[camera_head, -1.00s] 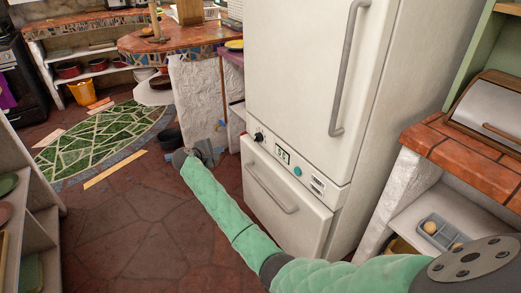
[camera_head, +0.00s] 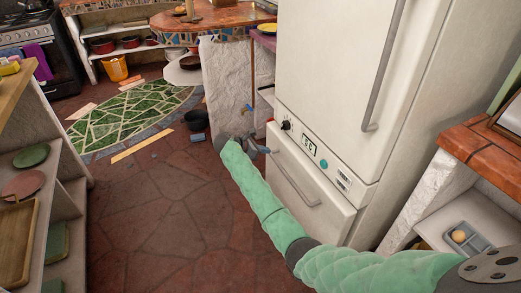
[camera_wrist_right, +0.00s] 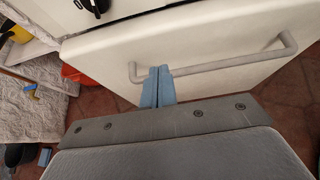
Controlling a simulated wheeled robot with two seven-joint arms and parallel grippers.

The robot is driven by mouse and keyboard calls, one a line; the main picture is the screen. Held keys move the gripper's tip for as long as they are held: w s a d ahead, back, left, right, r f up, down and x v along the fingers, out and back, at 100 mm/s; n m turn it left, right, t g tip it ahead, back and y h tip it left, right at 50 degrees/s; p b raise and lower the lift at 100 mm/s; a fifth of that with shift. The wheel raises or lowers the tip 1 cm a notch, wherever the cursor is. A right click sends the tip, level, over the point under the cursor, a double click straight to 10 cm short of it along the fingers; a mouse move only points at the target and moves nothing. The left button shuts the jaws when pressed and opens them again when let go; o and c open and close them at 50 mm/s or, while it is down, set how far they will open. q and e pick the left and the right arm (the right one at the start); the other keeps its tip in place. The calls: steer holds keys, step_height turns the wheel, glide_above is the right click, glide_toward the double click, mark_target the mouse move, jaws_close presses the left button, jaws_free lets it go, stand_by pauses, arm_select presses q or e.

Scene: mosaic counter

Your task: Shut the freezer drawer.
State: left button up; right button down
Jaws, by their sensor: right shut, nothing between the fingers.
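The white freezer drawer (camera_head: 318,221) is the lowest front of the tall fridge (camera_head: 335,70). Its grey bar handle (camera_head: 298,183) runs across the front. I cannot tell clearly how far it stands out. My right gripper (camera_head: 266,150) is at the drawer's left side in the head view, its blue fingers shut and empty. In the right wrist view the fingertips (camera_wrist_right: 160,70) overlap the left end of the handle (camera_wrist_right: 215,66), in front of the drawer face (camera_wrist_right: 200,38). I cannot tell whether they touch it. My left gripper is not in view.
A rough white wall (camera_head: 225,85) under a tiled counter stands left of the fridge. A low brick-topped unit (camera_head: 480,145) is at right, and an open shelf (camera_head: 55,165) with plates at left. The stone floor (camera_head: 170,220) between is clear. A dark bucket (camera_head: 196,121) stands farther back.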

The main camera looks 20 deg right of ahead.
mark_target(294, 145)
steer(key=x, duration=0.5)
steer(key=r+x, duration=0.1)
steer(key=x, duration=0.1)
steer(key=shift+d+f, duration=0.1)
steer(key=shift+d, duration=0.55)
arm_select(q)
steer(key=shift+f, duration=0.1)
arm_select(e)
steer(key=shift+w+d, duration=0.1)
steer(key=shift+d, duration=0.45)
